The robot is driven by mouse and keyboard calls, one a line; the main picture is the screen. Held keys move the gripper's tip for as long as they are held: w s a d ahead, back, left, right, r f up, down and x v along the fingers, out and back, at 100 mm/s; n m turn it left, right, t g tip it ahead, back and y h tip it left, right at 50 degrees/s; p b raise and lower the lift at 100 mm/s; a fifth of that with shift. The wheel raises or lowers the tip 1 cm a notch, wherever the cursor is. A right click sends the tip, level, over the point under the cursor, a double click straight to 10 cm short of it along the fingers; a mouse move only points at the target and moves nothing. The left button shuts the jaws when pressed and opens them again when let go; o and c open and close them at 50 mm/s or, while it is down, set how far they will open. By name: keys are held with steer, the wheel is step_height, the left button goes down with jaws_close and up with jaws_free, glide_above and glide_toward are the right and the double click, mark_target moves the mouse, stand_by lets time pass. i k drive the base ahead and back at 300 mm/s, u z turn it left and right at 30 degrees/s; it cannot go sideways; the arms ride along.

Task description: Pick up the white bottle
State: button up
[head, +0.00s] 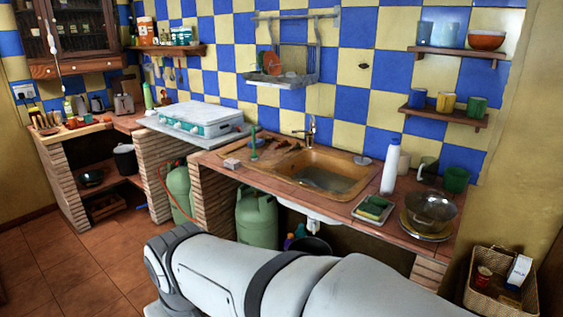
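The white bottle (391,170) stands upright on the tiled counter, just right of the sink (328,170). It is tall and slim with a narrower top, and nothing covers it in the head view. A dish with green and yellow sponges (374,208) lies in front of it. My white arm crosses the bottom of the view, in front of the counter. My gripper is not in view.
Green cups (456,179) and a glass bowl on plates (431,212) stand right of the bottle. A tap (311,131) rises behind the sink. Shelves with mugs (446,101) hang above. A wicker basket (484,296) is at lower right. Open floor (70,255) lies at left.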

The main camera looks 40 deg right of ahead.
mark_target(389, 177)
steer(key=z, duration=1.9)
steer(key=k, duration=0.35)
steer(key=z, duration=0.25)
steer(key=i, duration=0.5)
steer(key=z, duration=0.05)
